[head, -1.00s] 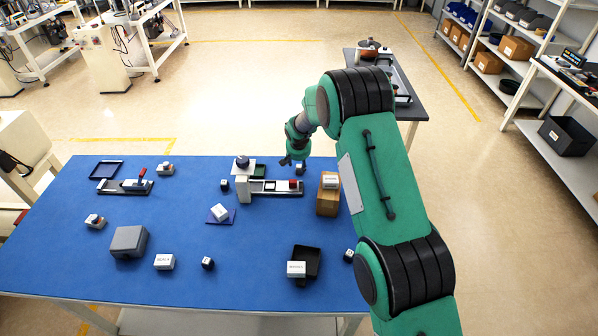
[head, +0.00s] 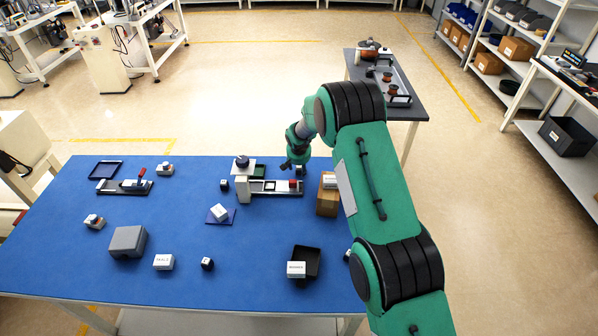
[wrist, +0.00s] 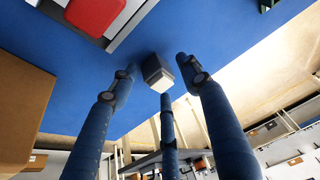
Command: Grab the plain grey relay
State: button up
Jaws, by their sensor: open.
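A small block, dark grey with a paler face and no lettering that I can make out, stands at the far edge of the blue table; it is the likely plain grey relay (head: 301,170). In the wrist view the relay (wrist: 155,70) lies between the spread fingers, with visible gaps on both sides. My gripper (head: 291,166) is open and empty, just left of and close to the relay in the head view. Its fingers also show in the wrist view (wrist: 158,78). Whether any finger touches the relay cannot be told.
A grey fixture (head: 262,189) with a red block (head: 294,184) stands just in front of the relay. A cardboard box (head: 327,203) with a white block on top stands to the right. Several other small blocks are spread over the blue table (head: 165,220).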

jog(key=c, duration=1.1)
jog(key=shift+r, duration=0.1)
jog(key=shift+r, duration=0.85)
notch_tip(320, 180, up, 2)
jog(key=shift+r+p, duration=0.1)
jog(key=shift+p, duration=0.2)
jog(key=s+d, duration=0.1)
jog(key=s, duration=0.4)
jog(key=s+d, duration=0.1)
jog(key=s, duration=0.4)
jog(key=s+d+r, duration=0.1)
jog(key=s, duration=0.4)
jog(key=shift+s+d, duration=0.25)
jog(key=shift+d, duration=0.05)
